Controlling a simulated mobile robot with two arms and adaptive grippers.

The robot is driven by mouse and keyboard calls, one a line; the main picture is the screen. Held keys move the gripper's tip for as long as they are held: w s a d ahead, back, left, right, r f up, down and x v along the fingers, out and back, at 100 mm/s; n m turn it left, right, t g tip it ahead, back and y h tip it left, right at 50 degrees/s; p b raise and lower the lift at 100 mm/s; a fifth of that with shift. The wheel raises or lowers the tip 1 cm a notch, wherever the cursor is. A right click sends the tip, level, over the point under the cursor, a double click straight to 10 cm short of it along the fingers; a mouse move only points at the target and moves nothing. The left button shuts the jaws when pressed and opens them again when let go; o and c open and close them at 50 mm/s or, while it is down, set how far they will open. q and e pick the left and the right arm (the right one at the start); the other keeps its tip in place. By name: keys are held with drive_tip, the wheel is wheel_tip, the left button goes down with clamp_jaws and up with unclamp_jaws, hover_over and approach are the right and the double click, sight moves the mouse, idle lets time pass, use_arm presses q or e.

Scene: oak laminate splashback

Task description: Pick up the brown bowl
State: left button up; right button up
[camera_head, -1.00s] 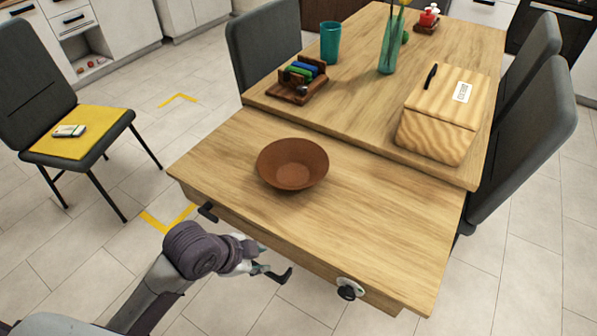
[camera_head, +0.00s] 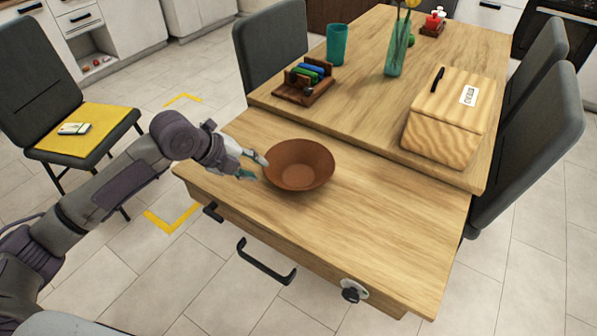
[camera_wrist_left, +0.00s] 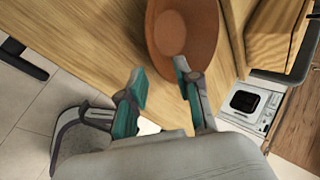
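The brown bowl (camera_head: 300,172) stands upright on the lower, nearer part of the wooden table. It looks empty. My left gripper (camera_head: 257,167) is at the bowl's left side, close to its rim, with its fingers pointing toward it. In the left wrist view the bowl (camera_wrist_left: 190,30) is at the top, just beyond the fingertips. The left gripper (camera_wrist_left: 160,82) is open there with nothing between its teal-padded fingers; one finger overlaps the bowl's near edge in the picture. I cannot tell whether it touches. My right gripper is not in view.
A wooden box (camera_head: 445,125) with a pen on top stands at the right of the table (camera_head: 365,215). A holder (camera_head: 303,88), a teal cup (camera_head: 337,45) and a vase (camera_head: 397,50) stand farther back. Chairs flank the table. The tabletop right of the bowl is clear.

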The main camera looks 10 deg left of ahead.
sight(278, 180)
use_arm(q)
drive_tip(key=x, duration=0.5)
drive_tip(key=shift+w+f, duration=0.1)
drive_tip(key=shift+f, duration=0.1)
drive_tip(key=shift+s+f+x, duration=0.15)
drive_tip(key=shift+x, duration=1.2)
drive_tip(key=shift+s+f+x, duration=0.1)
drive_tip(key=shift+x, duration=1.3)
drive_tip(key=shift+s+a, duration=0.1)
drive_tip(key=shift+a, duration=0.05)
drive_tip(key=shift+c, duration=0.3)
clamp_jaws()
drive_tip(key=shift+r, duration=0.1)
